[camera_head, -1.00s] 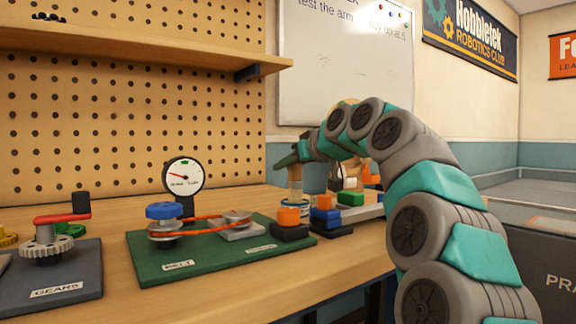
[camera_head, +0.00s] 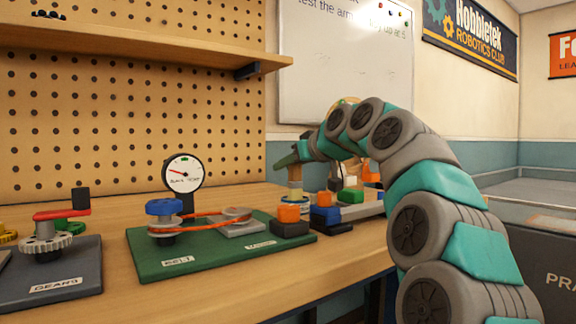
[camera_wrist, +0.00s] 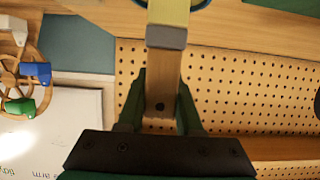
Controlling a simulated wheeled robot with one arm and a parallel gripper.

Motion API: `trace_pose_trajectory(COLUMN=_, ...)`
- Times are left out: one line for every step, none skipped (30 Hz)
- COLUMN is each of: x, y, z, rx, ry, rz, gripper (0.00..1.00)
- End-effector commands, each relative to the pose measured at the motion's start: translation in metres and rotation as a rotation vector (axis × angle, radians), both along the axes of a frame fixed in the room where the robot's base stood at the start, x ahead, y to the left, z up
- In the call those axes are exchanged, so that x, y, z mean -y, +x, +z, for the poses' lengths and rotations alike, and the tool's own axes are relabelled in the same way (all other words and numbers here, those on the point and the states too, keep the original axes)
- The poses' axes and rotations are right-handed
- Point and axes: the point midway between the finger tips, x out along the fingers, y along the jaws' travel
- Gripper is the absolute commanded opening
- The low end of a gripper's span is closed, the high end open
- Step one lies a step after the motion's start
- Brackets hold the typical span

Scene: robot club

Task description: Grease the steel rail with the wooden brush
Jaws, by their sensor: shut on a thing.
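My gripper (camera_wrist: 162,92) is shut on the wooden brush (camera_wrist: 164,68), its green fingers on either side of the flat handle. In the head view my gripper (camera_head: 293,161) is small and the brush (camera_head: 295,175) hangs upright below it, bristles down. The yellow bristles are over or inside a round tin with a blue band (camera_head: 305,203); I cannot tell how deep. The tin's blue rim (camera_wrist: 203,5) shows at the top of the wrist view. A grey bar, likely the steel rail (camera_head: 370,210), lies to the right of the tin, partly hidden by blocks and my arm.
A green belt board (camera_head: 210,262) with a dial gauge (camera_head: 183,173) is to the left, and a gears board (camera_head: 60,282) farther left. A pegboard (camera_head: 120,120) stands behind.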

Motion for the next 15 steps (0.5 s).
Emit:
trace_pose_trajectory(x=0.000, y=0.000, z=-0.001, rx=-0.002, ry=-0.001, rz=0.000, gripper=0.00)
trace_pose_trajectory(x=0.000, y=0.000, z=-0.001, rx=-0.002, ry=-0.001, rz=0.000, gripper=0.00)
trace_pose_trajectory(x=0.000, y=0.000, z=0.001, rx=-0.002, ry=-0.001, rz=0.000, gripper=0.00)
trace_pose_trajectory(x=0.000, y=0.000, z=0.002, rx=-0.002, ry=-0.001, rz=0.000, gripper=0.00)
trace_pose_trajectory(x=0.000, y=0.000, z=0.003, rx=-0.002, ry=-0.001, rz=0.000, gripper=0.00)
trace_pose_trajectory(x=0.000, y=0.000, z=0.006, rx=-0.002, ry=-0.001, rz=0.000, gripper=0.00)
trace_pose_trajectory(x=0.000, y=0.000, z=0.008, rx=-0.002, ry=-0.001, rz=0.000, gripper=0.00)
trace_pose_trajectory(x=0.000, y=0.001, z=0.010, rx=-0.001, ry=-0.001, rz=0.000, gripper=0.00)
trace_pose_trajectory(x=0.000, y=0.001, z=0.013, rx=-0.001, ry=-0.001, rz=0.000, gripper=0.00)
trace_pose_trajectory(x=0.000, y=0.001, z=0.016, rx=-0.001, ry=-0.001, rz=0.000, gripper=0.00)
trace_pose_trajectory(x=0.000, y=0.001, z=0.018, rx=-0.002, ry=-0.001, rz=0.000, gripper=0.00)
trace_pose_trajectory(x=0.000, y=0.001, z=0.021, rx=-0.002, ry=-0.001, rz=0.000, gripper=0.00)
trace_pose_trajectory(x=0.000, y=0.001, z=0.023, rx=-0.002, ry=-0.001, rz=0.000, gripper=0.00)
trace_pose_trajectory(x=0.000, y=0.001, z=0.025, rx=-0.002, ry=-0.001, rz=0.000, gripper=0.00)
trace_pose_trajectory(x=0.000, y=0.001, z=0.028, rx=-0.002, ry=-0.001, rz=0.000, gripper=0.00)
